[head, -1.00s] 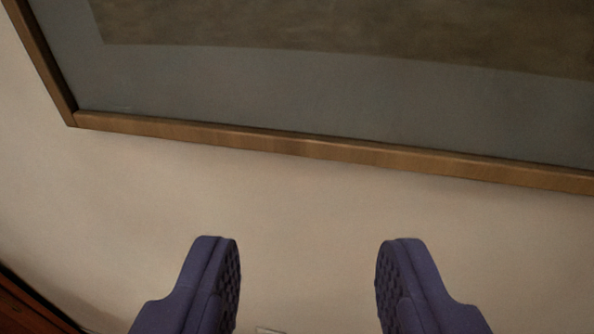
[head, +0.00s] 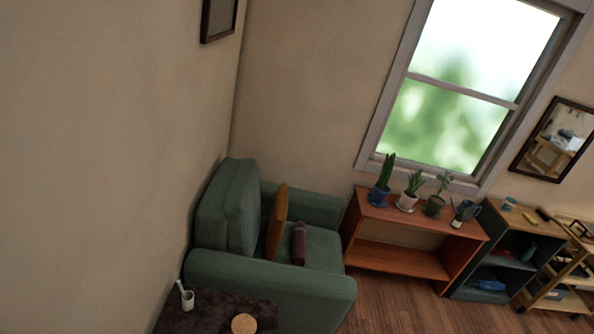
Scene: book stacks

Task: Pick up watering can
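A small dark vessel that looks like the watering can (head: 464,213) stands on top of the reddish wooden shelf (head: 420,222), near its right end. It is small in the picture, and I cannot make out its handle and spout clearly. It stands far off, beyond the armchair and below the window. My gripper does not show in the head view now, so I cannot see its fingers.
Three potted plants (head: 408,200) stand left of the vessel. A green armchair (head: 315,285) with cushions fills the corner. A dark low table (head: 215,318) is nearest. A dark shelf (head: 500,250) stands right. Wooden floor (head: 400,308) is open in front.

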